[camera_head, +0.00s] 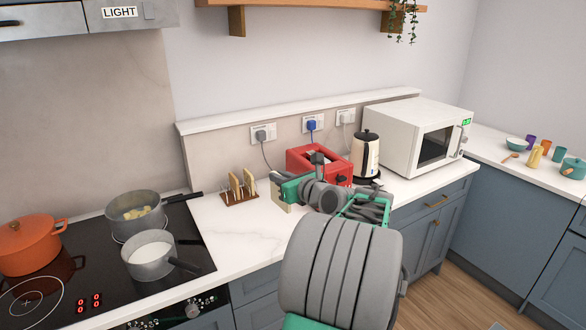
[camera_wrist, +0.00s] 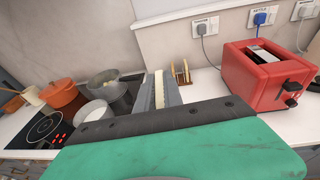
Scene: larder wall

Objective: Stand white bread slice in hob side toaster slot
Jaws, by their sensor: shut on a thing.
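The white bread slice (camera_wrist: 159,90) is upright, seen edge-on between the fingers of my gripper (camera_wrist: 160,92) in the wrist view. My gripper is shut on it. In the head view a pale bit of the slice (camera_head: 281,203) shows below my gripper (camera_head: 284,195), above the worktop; my arm hides part of it. The red toaster (camera_head: 303,157) stands on the worktop near the wall, behind my gripper. In the wrist view the toaster (camera_wrist: 262,85) is to the right, apart from the slice. Its top opening (camera_wrist: 265,54) shows a pale strip that I cannot identify.
A wooden rack (camera_head: 240,198) holding slices stands left of the toaster. The hob (camera_head: 100,270) at left carries pans and an orange pot (camera_head: 28,247). A kettle (camera_head: 366,155) and microwave (camera_head: 418,135) stand right of the toaster. The front worktop (camera_head: 240,240) is clear.

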